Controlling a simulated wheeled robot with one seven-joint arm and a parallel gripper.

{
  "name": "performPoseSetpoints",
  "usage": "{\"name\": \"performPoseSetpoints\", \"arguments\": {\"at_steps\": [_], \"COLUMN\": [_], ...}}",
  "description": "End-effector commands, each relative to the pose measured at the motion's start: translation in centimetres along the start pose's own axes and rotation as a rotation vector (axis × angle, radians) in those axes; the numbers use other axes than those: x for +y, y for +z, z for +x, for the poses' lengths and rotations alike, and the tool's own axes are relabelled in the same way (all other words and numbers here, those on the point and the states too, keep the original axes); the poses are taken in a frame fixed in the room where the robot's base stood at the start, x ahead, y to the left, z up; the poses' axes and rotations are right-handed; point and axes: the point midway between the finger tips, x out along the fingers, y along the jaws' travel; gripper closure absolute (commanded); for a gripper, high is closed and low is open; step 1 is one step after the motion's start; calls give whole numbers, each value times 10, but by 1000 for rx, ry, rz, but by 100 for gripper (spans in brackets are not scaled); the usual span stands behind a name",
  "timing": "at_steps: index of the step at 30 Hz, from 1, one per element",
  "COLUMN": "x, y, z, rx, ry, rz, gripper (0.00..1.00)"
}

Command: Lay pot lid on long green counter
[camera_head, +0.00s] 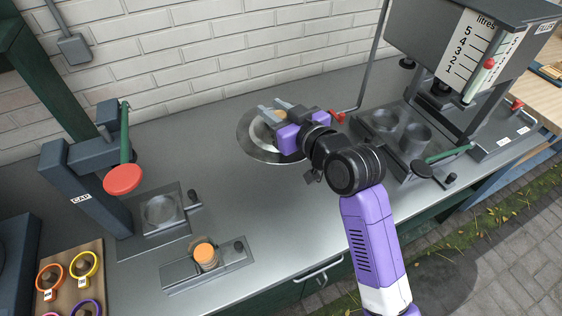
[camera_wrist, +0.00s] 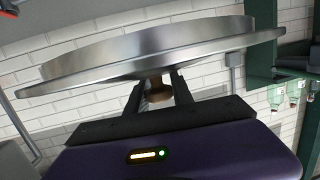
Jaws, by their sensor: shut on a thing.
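The pot lid (camera_head: 257,145) is a round, shiny metal disc in the middle of the head view, near the brick wall. My gripper (camera_head: 278,113) is over it, with both fingers shut on its small brown knob. In the wrist view, the lid (camera_wrist: 150,52) shows nearly edge-on, and the fingers (camera_wrist: 158,88) grip the knob. The long counter (camera_head: 285,215) has a grey metal top and a green front, and runs under the lid. I cannot tell whether the lid touches the top or hangs just above it.
A cap press with a red knob (camera_head: 122,180) stands at the left. A litre-marked filling machine (camera_head: 450,50) stands at the right, with cup holders beneath. A small tray with an orange-topped stack (camera_head: 205,254) sits near the front edge. The middle of the counter is clear.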

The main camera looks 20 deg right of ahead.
Motion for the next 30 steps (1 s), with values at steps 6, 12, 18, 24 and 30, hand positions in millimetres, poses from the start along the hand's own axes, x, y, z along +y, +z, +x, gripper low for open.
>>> {"name": "performPoseSetpoints", "arguments": {"at_steps": [6,12,18,24,30], "x": [0,0,0,1,1], "y": [55,99,120,142,164], "z": [10,20,25,29,33], "rx": [-5,-3,1,-2,0], "ry": [0,0,0,1,1], "rz": [2,1,-1,1,1], "gripper": [100,100,100,100,100]}}
